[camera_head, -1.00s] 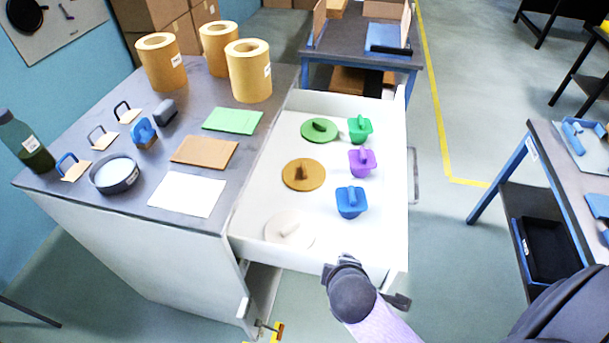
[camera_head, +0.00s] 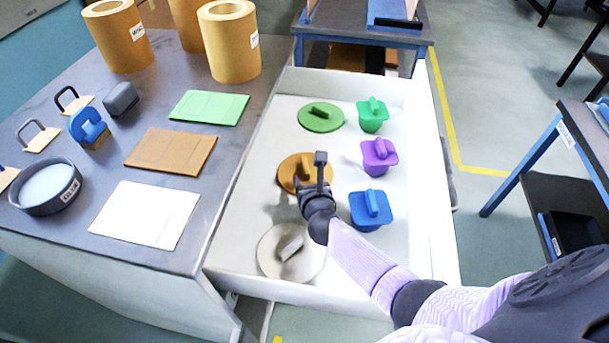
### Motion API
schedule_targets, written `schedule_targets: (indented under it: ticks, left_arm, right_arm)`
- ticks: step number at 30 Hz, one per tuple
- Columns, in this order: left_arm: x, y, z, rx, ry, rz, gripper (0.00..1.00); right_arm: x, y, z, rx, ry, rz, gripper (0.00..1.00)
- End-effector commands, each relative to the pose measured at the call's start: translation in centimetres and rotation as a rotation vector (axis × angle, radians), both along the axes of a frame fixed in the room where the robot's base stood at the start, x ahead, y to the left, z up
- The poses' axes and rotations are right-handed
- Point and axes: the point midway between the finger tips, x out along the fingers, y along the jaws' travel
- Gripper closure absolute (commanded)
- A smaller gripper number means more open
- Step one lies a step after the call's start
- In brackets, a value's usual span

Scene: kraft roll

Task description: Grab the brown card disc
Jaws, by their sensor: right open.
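The brown card disc (camera_head: 289,171) lies in the left column of the open white drawer, between a green disc (camera_head: 321,117) and a white disc (camera_head: 279,257). It has a small upright grip on top, partly hidden by my right gripper. My right gripper (camera_head: 311,172) is over the right part of the brown disc, with its fingers around or just beside the grip; I cannot tell which. It is open. Its wrist hides the disc's lower right edge. My left gripper is out of view.
Green (camera_head: 372,115), purple (camera_head: 379,156) and blue (camera_head: 371,209) handled blocks stand in the drawer's right column. The drawer's walls (camera_head: 432,200) surround the discs. The grey worktop at left holds kraft rolls (camera_head: 230,42), coloured cards (camera_head: 171,151) and a round dish (camera_head: 46,186).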

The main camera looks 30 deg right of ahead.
Motion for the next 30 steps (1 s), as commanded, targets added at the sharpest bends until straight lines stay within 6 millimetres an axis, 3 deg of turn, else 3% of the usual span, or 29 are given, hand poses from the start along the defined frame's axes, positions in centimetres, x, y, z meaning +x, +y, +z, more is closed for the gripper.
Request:
schedule_targets:
  ticks: [1, 5, 13, 22, 30]
  left_arm:
    - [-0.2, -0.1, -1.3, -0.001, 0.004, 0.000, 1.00]
    - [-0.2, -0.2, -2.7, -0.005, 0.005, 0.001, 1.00]
    - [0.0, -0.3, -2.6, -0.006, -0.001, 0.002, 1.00]
    - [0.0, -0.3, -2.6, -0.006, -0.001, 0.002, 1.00]
    - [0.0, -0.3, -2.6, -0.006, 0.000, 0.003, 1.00]
  right_arm:
    - [1.1, -0.3, -0.9, -0.001, -0.001, -0.003, 0.35]
    - [3.1, -1.0, -1.7, 0.000, 0.000, -0.002, 0.35]
    - [3.6, -1.1, -1.4, 0.001, 0.000, -0.002, 0.35]
    - [3.5, -1.1, -1.4, 0.001, 0.000, -0.002, 0.99]
    - [3.5, -1.1, -1.4, 0.001, 0.000, -0.002, 1.00]
